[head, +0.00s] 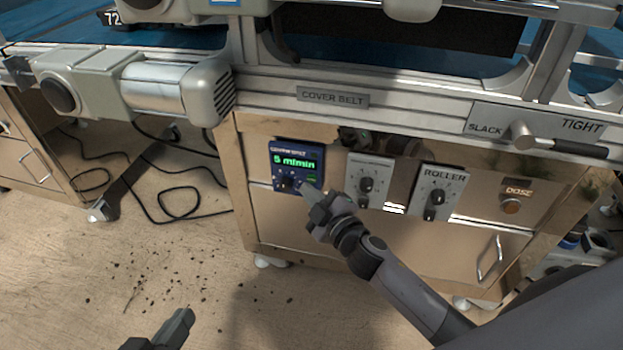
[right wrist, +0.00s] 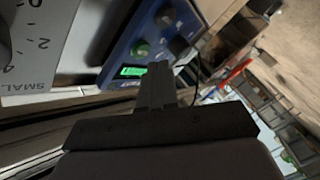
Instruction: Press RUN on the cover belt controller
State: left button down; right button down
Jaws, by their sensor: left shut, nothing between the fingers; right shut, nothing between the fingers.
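The cover belt controller (head: 287,156) is a small blue box on the front of the wooden cabinet, with a green display reading 5 m/min. In the right wrist view the controller (right wrist: 122,48) shows its lit display (right wrist: 132,72), a round green button (right wrist: 140,48) and dark knobs. My right gripper (head: 306,188) is shut and empty, its tip in front of the controller's lower right. In the right wrist view its fingers (right wrist: 155,75) overlap the controller's edge near the display; I cannot tell whether they touch. My left gripper (head: 184,318) is shut and empty, low over the floor.
Right of the controller are a grey knob panel (head: 369,166), a ROLLER panel (head: 440,178) and a DOSE button (head: 511,206). Above runs the metal rail with a COVER BELT plate (head: 332,97) and a SLACK/TIGHT lever (head: 565,145). Black cables (head: 180,190) lie on the floor at left.

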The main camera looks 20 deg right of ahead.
jog(key=shift+w, duration=0.1)
dwell(0.5)
jog(key=shift+w+d, duration=0.25)
